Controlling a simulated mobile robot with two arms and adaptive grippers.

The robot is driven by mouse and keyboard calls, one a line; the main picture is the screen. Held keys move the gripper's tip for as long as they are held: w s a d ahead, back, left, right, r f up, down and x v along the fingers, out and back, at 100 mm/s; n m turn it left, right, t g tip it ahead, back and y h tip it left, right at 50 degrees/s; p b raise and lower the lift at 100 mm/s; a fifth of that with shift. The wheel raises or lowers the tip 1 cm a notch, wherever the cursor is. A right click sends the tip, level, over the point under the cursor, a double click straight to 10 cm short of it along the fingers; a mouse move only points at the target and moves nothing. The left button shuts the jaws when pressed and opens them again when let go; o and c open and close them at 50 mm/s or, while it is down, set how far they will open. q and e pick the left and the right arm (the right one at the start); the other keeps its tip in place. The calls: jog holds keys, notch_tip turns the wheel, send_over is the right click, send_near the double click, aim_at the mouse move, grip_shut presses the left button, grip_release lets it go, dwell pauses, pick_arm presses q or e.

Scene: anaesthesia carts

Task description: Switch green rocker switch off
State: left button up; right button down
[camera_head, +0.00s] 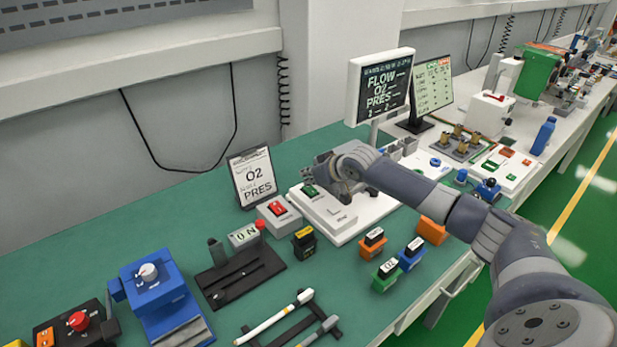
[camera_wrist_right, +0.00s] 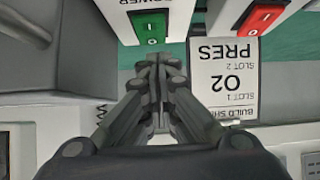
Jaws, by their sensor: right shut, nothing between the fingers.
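The green rocker switch (camera_head: 310,191) sits on a white panel (camera_head: 345,222) on the green table in the head view. It also shows at the top of the right wrist view (camera_wrist_right: 150,26), with its "I" and "O" marks upside down. My right gripper (camera_head: 322,170) is shut and empty, close to the switch in the head view. In the right wrist view the closed fingertips (camera_wrist_right: 160,65) point toward the switch, just below it in the picture. I cannot tell whether they touch it. My left gripper is not in view.
A red rocker switch (camera_head: 277,208) on a grey box stands left of the white panel. An "O2 PRES" sign (camera_head: 254,178) stands behind it. A monitor (camera_head: 380,86) rises behind my right arm. Small labelled blocks (camera_head: 385,275) lie in front of the panel.

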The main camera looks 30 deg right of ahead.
jog(key=shift+w+f, duration=0.1)
jog(key=shift+f, duration=0.6)
jog(key=shift+w+f+p, duration=0.15)
jog(key=shift+f+p, duration=0.05)
jog(key=shift+p, duration=0.2)
jog(key=shift+f, duration=0.1)
